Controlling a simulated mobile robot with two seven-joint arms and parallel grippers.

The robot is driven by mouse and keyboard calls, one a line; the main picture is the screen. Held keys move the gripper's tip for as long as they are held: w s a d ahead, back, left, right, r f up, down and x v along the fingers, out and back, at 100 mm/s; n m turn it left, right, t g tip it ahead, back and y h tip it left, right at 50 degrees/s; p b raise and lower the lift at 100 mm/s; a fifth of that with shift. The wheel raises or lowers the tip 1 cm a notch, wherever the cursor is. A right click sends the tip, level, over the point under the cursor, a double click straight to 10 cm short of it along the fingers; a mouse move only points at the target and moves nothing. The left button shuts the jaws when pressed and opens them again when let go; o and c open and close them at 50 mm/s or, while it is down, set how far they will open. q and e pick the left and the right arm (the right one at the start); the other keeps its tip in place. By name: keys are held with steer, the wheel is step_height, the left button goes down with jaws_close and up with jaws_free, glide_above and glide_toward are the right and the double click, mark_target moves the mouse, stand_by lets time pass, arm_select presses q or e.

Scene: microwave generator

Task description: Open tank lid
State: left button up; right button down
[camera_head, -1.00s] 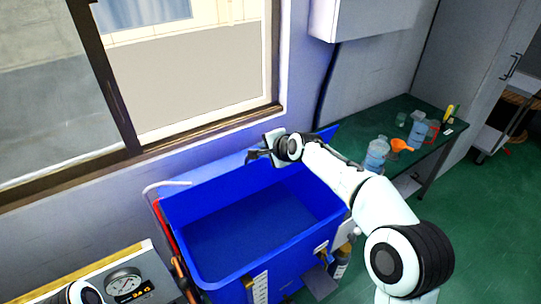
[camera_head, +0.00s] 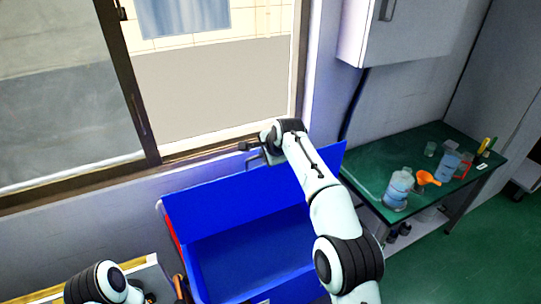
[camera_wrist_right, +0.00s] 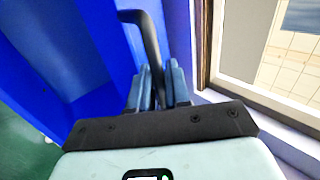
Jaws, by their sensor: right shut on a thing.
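The blue tank (camera_head: 232,272) stands below the window in the head view, with its dark blue inside showing. Its blue lid (camera_head: 250,205) is swung up at the back, along the wall; it also shows in the wrist view (camera_wrist_right: 108,38). My right gripper (camera_head: 262,150) is at the lid's upper edge. In the wrist view, its blue fingers (camera_wrist_right: 161,85) are shut on the dark lid handle (camera_wrist_right: 150,38), whose hooked end sticks out past them. Part of my left arm shows at the lower left of the head view, but its gripper is out of sight.
The window frame (camera_head: 225,139) and wall are close behind the lid and right gripper. A green table (camera_head: 365,180) at the right holds a clear bottle (camera_head: 397,190), an orange funnel (camera_head: 428,179) and other containers. A white cabinet (camera_head: 400,32) hangs above.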

stand_by(0.4)
steer(key=c, duration=1.3)
jaws_free()
steer(key=shift+o, duration=0.2)
arm_select(q)
steer(key=shift+s+f+b, duration=0.45)
steer(key=shift+s+f, duration=0.1)
steer(key=shift+s, duration=0.15)
arm_select(e)
steer(key=v, duration=1.3)
steer(key=shift+r, duration=0.1)
